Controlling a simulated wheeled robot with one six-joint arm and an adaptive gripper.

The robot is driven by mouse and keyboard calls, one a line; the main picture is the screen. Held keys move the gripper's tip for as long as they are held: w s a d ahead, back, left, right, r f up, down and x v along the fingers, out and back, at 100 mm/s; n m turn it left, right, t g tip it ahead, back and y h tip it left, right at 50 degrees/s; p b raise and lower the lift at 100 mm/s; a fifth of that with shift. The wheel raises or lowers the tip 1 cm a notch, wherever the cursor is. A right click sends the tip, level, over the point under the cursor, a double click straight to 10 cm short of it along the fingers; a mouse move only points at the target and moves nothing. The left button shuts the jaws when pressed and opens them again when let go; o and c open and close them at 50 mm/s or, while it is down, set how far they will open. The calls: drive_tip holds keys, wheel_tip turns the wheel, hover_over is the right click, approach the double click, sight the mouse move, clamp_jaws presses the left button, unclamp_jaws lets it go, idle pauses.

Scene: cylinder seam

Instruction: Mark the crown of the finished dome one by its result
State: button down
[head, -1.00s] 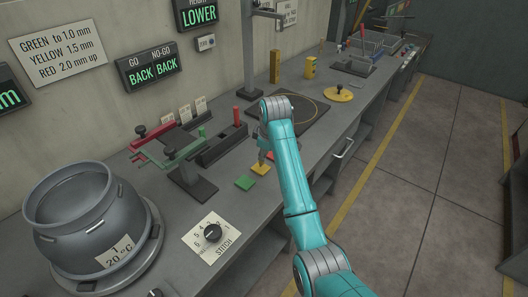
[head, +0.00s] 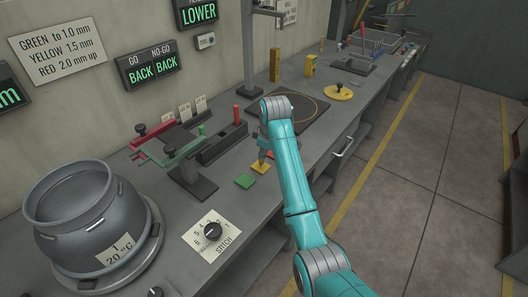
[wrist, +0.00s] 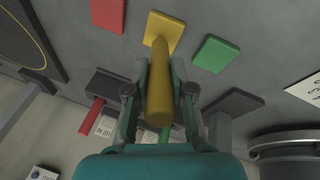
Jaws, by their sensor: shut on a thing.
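My gripper (wrist: 158,92) is shut on a yellow marking stick (wrist: 158,70). The stick's far end overlaps the yellow pad (wrist: 168,30) in the wrist view; I cannot tell if they touch. That yellow pad (head: 261,167) lies on the bench beside a green pad (head: 245,181). A red pad (wrist: 107,14) shows in the wrist view. A grey rounded vessel (head: 85,215) labelled "1, 20 °C" stands on a round base at the left, well away from my gripper. A wall sign (head: 58,47) reads green to 1.0 mm, yellow 1.5 mm, red 2.0 mm up.
A dark holder (head: 224,143) has a red stick (head: 237,115) and a green stick (head: 201,130). A green and red gauge stand (head: 190,172) stands between the vessel and my gripper. A stitch dial (head: 212,231) is at the front.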

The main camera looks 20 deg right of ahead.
drive_tip(key=shift+r, duration=3.5)
